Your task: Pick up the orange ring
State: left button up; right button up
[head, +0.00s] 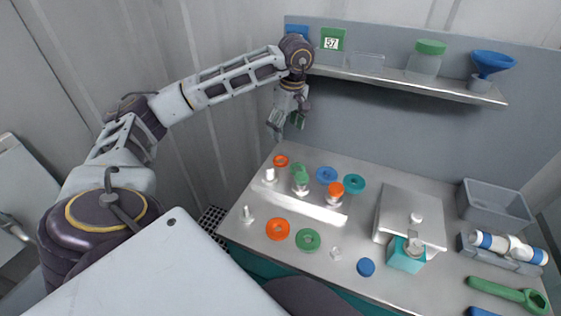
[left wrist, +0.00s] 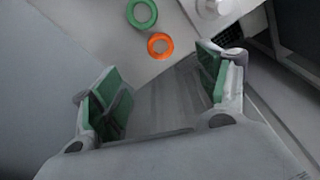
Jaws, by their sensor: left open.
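A larger orange ring (head: 277,229) lies near the front left of the bench. My left gripper (head: 287,119) hangs above the back left of the bench. It is open, with nothing between its green pads (left wrist: 156,85), well apart from the rings. My right gripper is out of view.
A shelf (head: 400,79) with jars runs along the back wall.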

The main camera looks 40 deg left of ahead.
pick_arm(q)
send_over(281, 162)
jog(key=d, duration=0.2)
jog(key=shift+s+a+f, duration=0.15)
jog(key=shift+f, duration=2)
jog(key=shift+s+a+f, duration=0.1)
jog(key=shift+f, duration=2)
jog(key=shift+f, duration=0.1)
jog(key=shift+w+a+f, duration=0.1)
jog(key=shift+a+f, duration=0.1)
jog(key=shift+f, duration=0.6)
jog(key=shift+s+a+f, duration=0.1)
jog(key=shift+a+f, duration=0.1)
jog(key=shift+f, duration=0.6)
jog(key=shift+w+a+f, duration=0.1)
jog(key=shift+a+f, duration=0.1)
jog(key=shift+f, duration=0.6)
jog(key=c, duration=0.9)
